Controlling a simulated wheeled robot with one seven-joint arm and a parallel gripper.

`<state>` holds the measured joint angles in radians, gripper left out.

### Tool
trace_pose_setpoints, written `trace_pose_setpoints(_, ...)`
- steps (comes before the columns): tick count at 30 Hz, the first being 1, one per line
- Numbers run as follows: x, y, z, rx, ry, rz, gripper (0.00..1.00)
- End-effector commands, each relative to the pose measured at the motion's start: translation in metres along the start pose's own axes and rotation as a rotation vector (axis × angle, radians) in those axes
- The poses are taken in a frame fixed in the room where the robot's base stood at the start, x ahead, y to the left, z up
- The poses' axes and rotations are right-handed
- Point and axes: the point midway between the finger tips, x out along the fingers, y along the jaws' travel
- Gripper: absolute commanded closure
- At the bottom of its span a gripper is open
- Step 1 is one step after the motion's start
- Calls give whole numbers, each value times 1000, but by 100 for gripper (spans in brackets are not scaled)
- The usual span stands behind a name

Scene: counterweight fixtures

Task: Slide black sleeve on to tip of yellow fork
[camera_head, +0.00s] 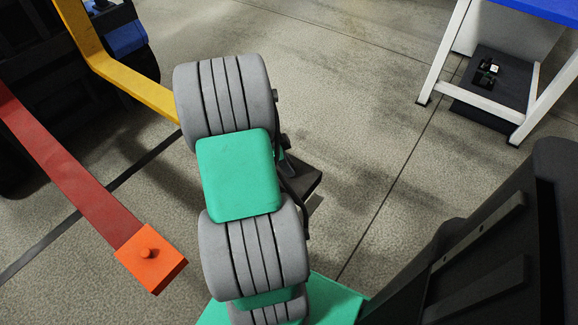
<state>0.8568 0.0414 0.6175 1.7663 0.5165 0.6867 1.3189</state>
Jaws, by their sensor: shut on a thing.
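The yellow fork (130,82) comes in from the upper left, bends, and runs toward my arm. Its far end passes behind my grey and teal arm, so its tip is hidden. My gripper (290,165) is mostly hidden behind my arm; only dark parts show at the arm's right side. A flat, dark block (305,180) sticks out there and looks like the black sleeve, held in my shut gripper. I cannot see the jaws around it, nor whether it touches the fork.
A red beam (65,150) with an orange end block (150,258) lies left of my arm. A black machine (30,120) stands at the left edge. A blue-topped table (545,10) with white legs stands upper right. Open floor lies between.

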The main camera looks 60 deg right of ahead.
Motion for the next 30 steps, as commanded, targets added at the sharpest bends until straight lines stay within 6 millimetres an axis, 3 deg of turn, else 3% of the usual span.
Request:
trace_pose_setpoints(21,-10,-25,23,-1,0,-1,100)
trace_pose_setpoints(30,-10,-25,24,0,0,0,100)
